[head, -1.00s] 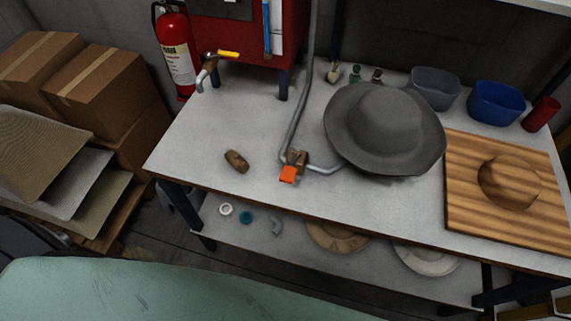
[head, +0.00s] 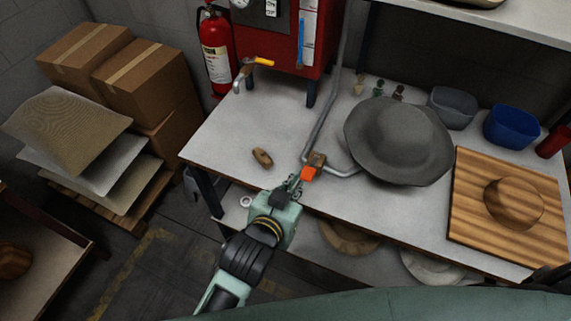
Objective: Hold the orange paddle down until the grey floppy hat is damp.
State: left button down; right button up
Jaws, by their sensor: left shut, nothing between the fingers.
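The grey floppy hat (head: 398,138) sits on the workbench, at the end of a bent metal pipe (head: 343,171). Its crown looks low and sloped into the brim. Whether its surface is damp is hard to tell. The orange paddle (head: 309,174) sits on a small brown valve block at the pipe's elbow, near the bench's front edge. My left gripper (head: 295,184) is shut and empty, its fingertips just left of and in front of the paddle. I cannot tell whether they touch it. My right gripper is not in view.
A brown wooden piece (head: 262,158) lies left of the valve. A wooden board (head: 470,220) with a hat block is at the right. Grey (head: 451,109) and blue (head: 510,128) bins stand behind. A red boiler (head: 282,50) stands at the back. The bench's left part is mostly clear.

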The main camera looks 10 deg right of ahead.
aim_at(308, 177)
pick_arm(q)
jog(key=shift+t, duration=0.3)
jog(key=r, duration=0.5)
jog(key=shift+s+r, duration=0.2)
jog(key=shift+r, duration=0.2)
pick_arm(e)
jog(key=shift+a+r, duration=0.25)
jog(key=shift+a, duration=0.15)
pick_arm(q)
jog(key=shift+d, duration=0.1)
